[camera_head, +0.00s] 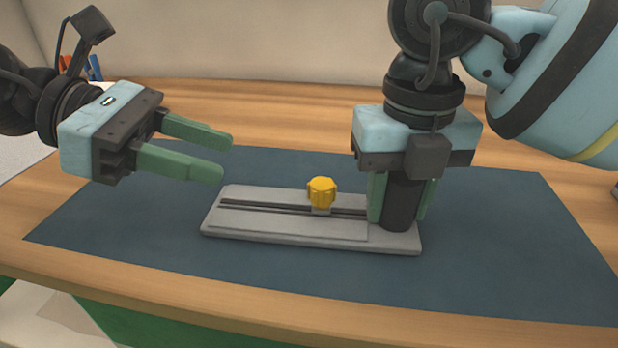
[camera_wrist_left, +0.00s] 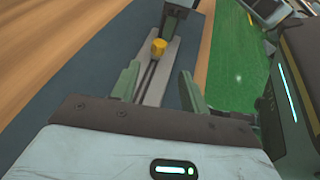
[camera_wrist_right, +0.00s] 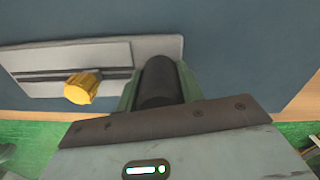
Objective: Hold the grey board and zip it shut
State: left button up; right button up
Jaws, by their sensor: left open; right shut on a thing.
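The grey board (camera_head: 290,235) lies flat on a dark blue mat, with a dark slot running along it. A yellow knob (camera_head: 321,191) stands on the slot, right of its middle; it also shows in the left wrist view (camera_wrist_left: 158,47) and the right wrist view (camera_wrist_right: 82,88). My right gripper (camera_head: 402,205) points down at the board's right end, shut on a black post (camera_wrist_right: 158,82) there. My left gripper (camera_head: 226,158) is open and empty, up and left of the board, its fingers pointing right.
The dark blue mat (camera_head: 500,240) has free room around the board. It lies on a wooden table (camera_head: 300,95). Blue and red items (camera_head: 94,67) stand at the back left, partly behind my left arm.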

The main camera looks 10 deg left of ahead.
aim_at(315, 183)
pick_arm(q)
jog(key=x, duration=1.2)
jog(key=shift+w, duration=0.1)
jog(key=shift+r, duration=0.1)
grip_shut()
